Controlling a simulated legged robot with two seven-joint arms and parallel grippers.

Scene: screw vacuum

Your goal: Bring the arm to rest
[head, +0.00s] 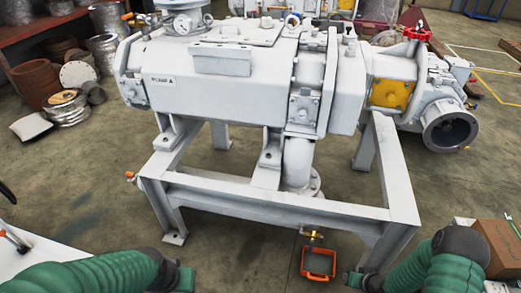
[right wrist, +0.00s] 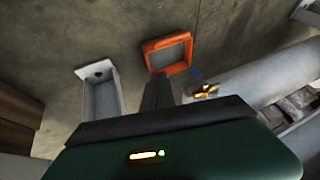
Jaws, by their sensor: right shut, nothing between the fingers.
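My right arm comes in at the lower right of the head view, with the edge of its gripper (head: 355,280) low in the picture. In the right wrist view the dark fingers of my right gripper (right wrist: 158,92) are together, with nothing seen between them. My left arm lies along the lower left of the head view. Only a small green edge of my left gripper (head: 187,279) shows, and its fingers are out of sight. Both arms are low, in front of the pump frame (head: 270,208), and appear apart from it.
The white pump (head: 225,70) stands on the frame. An orange tray (head: 318,275) sits on the floor below a brass valve (head: 312,236). A cardboard box (head: 497,243) is at the right. A pale open box (right wrist: 100,95) shows in the wrist view.

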